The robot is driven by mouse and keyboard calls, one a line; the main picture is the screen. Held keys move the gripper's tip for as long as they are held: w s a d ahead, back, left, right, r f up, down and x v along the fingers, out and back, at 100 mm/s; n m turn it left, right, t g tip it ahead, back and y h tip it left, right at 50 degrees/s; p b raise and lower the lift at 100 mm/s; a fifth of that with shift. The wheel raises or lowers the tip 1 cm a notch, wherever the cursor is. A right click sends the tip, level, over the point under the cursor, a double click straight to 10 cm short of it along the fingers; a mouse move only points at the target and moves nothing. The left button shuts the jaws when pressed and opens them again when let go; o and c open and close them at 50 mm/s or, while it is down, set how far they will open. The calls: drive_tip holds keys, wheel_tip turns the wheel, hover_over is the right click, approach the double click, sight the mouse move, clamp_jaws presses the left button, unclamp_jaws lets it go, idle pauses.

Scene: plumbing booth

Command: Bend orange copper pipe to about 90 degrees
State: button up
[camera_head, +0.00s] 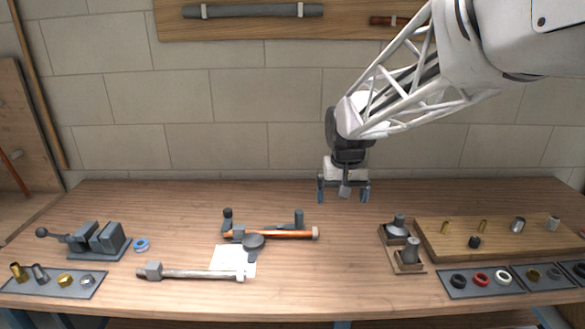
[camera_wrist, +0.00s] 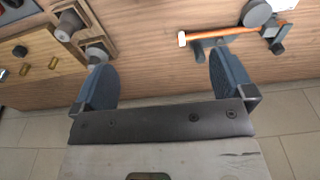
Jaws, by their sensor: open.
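The orange copper pipe (camera_head: 275,235) lies straight, left to right, in a dark pipe bender (camera_head: 254,242) near the middle of the bench. A pale ring or cap sits on its right end. In the wrist view the orange pipe (camera_wrist: 250,33) shows at the upper right, with the bender's round grey part (camera_wrist: 257,12) beside it. My gripper (camera_head: 344,190) is open and empty. It hangs above the back of the bench, to the right of the pipe and apart from it. Both fingers (camera_wrist: 160,88) show in the wrist view with nothing between them.
A grey vise (camera_head: 98,238) and blue ring (camera_head: 142,245) stand at left. A fixture with two posts (camera_head: 405,262) and a wooden board with fittings (camera_head: 500,242) stand at right. Trays of small parts line the front edge.

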drive_tip(key=w+a+f, duration=0.2)
drive_tip(key=w+f, duration=0.1)
drive_tip(key=w, duration=0.3)
drive_tip(key=w+a+f, duration=0.3)
drive_tip(key=w, duration=0.4)
drive_tip(key=g, duration=0.1)
hover_over(300, 212)
drive_tip(key=f, duration=0.8)
drive_tip(key=shift+w+a+f, duration=0.15)
drive_tip(key=shift+w+f, duration=0.15)
drive_tip(key=shift+w, duration=0.05)
drive_tip(key=shift+f, duration=0.25)
drive_tip(key=shift+f, duration=3.75)
drive_tip(key=c, duration=1.1)
drive_tip(key=shift+s, duration=0.2)
